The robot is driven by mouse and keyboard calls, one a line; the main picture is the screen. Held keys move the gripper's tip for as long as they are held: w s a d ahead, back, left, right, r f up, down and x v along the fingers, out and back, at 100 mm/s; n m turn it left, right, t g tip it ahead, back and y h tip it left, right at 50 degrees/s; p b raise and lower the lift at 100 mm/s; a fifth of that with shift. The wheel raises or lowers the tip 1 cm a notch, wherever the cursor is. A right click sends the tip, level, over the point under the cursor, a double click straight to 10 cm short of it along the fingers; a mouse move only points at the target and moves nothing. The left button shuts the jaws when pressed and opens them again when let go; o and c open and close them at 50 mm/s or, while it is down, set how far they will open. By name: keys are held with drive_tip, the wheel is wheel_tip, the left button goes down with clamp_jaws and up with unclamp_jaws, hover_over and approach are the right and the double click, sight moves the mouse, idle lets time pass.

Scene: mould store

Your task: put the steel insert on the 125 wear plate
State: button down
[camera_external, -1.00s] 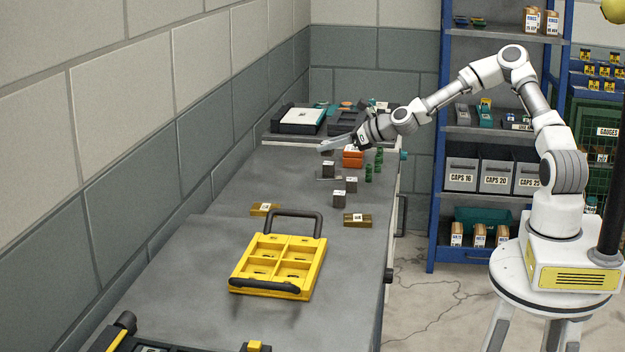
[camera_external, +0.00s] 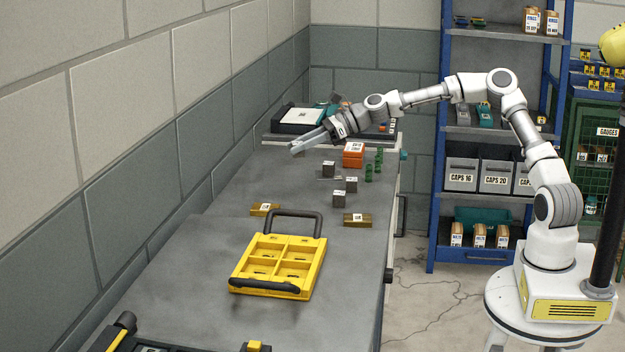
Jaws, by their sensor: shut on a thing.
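My gripper (camera_external: 298,147) is above the far left part of the bench, left of the orange blocks. It is shut on a small grey piece (camera_external: 299,154), apparently the steel insert, which shows only slightly below the fingers. Three other grey labelled blocks stand on the bench: one farther back (camera_external: 328,170), one in the middle (camera_external: 351,185) and one nearer (camera_external: 339,199). Two flat brass-coloured labelled pieces, left (camera_external: 262,209) and right (camera_external: 357,220), lie nearer the yellow tray. The labels are too small to read, so I cannot tell which piece is the 125 wear plate.
Orange blocks (camera_external: 353,158) and several green pieces (camera_external: 367,174) stand at the back right. A yellow compartment tray (camera_external: 240,283) with dark handles is on the near bench. A wall runs along the left. The bench's left strip is clear.

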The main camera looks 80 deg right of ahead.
drive_tip(key=b, duration=0.2)
hover_over(267, 206)
wheel_tip(267, 206, down, 7)
drive_tip(key=shift+a+r, duration=0.1)
drive_tip(key=shift+a, duration=0.05)
drive_tip(key=shift+f+b, duration=0.8)
drive_tip(key=shift+f, duration=1.15)
drive_tip(key=shift+f, duration=0.15)
drive_tip(key=shift+c, duration=2.4)
unclamp_jaws()
drive_tip(key=shift+r, duration=0.2)
drive_tip(key=p+v, duration=0.2)
drive_tip(key=v, duration=1)
